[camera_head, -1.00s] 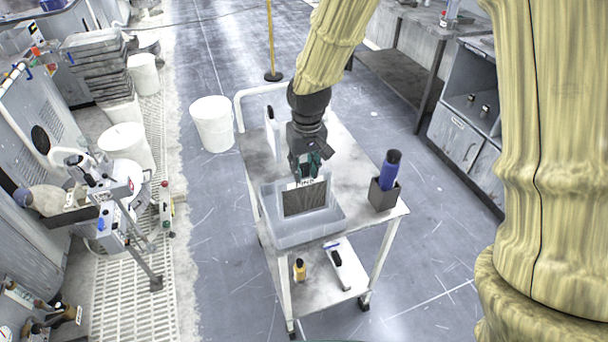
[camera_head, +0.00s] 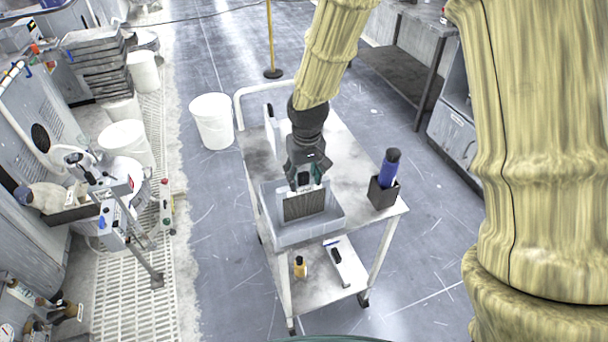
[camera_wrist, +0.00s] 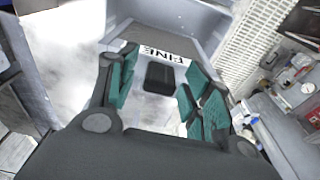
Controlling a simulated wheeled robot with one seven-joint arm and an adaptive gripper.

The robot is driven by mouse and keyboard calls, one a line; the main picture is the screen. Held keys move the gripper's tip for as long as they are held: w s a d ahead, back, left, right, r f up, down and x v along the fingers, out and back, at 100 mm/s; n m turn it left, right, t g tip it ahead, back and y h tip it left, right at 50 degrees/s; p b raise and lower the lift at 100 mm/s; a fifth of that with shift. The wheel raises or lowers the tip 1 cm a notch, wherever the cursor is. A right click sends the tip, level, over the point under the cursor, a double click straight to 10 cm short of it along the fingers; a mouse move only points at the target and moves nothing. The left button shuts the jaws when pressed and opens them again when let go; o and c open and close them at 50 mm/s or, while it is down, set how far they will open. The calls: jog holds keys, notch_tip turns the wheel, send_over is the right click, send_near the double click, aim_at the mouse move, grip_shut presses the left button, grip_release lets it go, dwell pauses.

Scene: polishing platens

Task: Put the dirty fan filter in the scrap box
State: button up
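A flat filter panel with a dark grey striped face (camera_head: 303,206) stands nearly upright in an open grey bin (camera_head: 290,239) on the cart. My gripper (camera_head: 308,181) points down at its top edge. In the wrist view, my gripper's green-padded fingers (camera_wrist: 160,88) are spread apart. Between and beyond them is a pale surface with a "FINE" label (camera_wrist: 164,54) and a dark rectangular part (camera_wrist: 160,77). I see a gap beside this dark part on each side. The filter's upper edge is partly hidden by my gripper. I cannot identify a box marked as scrap.
The bin stands on the front of a pale cart (camera_head: 345,150). A dark holder with a blue bottle (camera_head: 389,165) stands right of it. A yellow bottle (camera_head: 300,268) is on the lower shelf. White buckets (camera_head: 212,122) stand on the floor at left. The floor right of the cart is clear.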

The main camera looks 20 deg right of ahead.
notch_tip(320, 180, up, 12)
jog(key=s+b, duration=0.1)
jog(key=b, duration=0.1)
jog(key=shift+s, duration=0.2)
dwell(0.6)
jog(key=shift+r, duration=0.1)
dwell(1.0)
